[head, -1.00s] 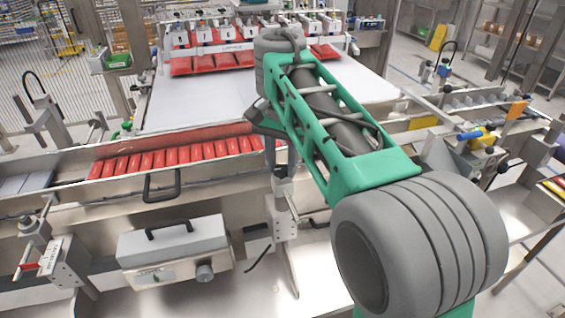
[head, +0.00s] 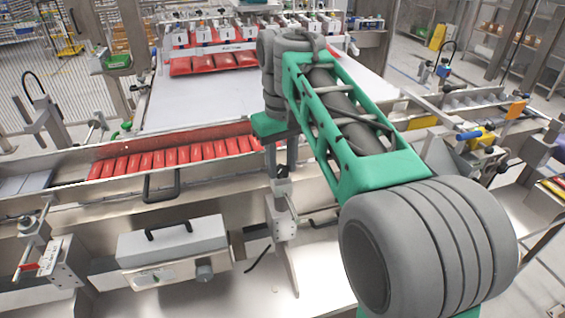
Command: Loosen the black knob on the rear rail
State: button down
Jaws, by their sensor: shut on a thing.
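My arm crosses the head view from the lower right to the middle. The rear rail (head: 60,164) of the conveyor runs behind a row of red packs (head: 175,157) and passes behind my arm. I cannot make out the black knob on it; my arm covers that stretch. A post with a dark clamp (head: 281,186) stands on the front side, just below the green bracket of my arm.
A white belt (head: 205,100) lies behind the rail, with a picker head holding red packs (head: 200,66) above it. A grey control box (head: 172,245) sits in front. A yellow and blue fitting (head: 478,138) is at the right, and a metal post (head: 45,125) at the left.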

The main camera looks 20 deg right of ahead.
aim_at(282, 169)
jog(key=shift+n, duration=0.9)
jog(key=c, duration=1)
grip_release()
jog(key=shift+r, duration=0.1)
notch_tip(282, 169, up, 8)
jog(key=p, duration=0.7)
jog(key=shift+f, duration=0.2)
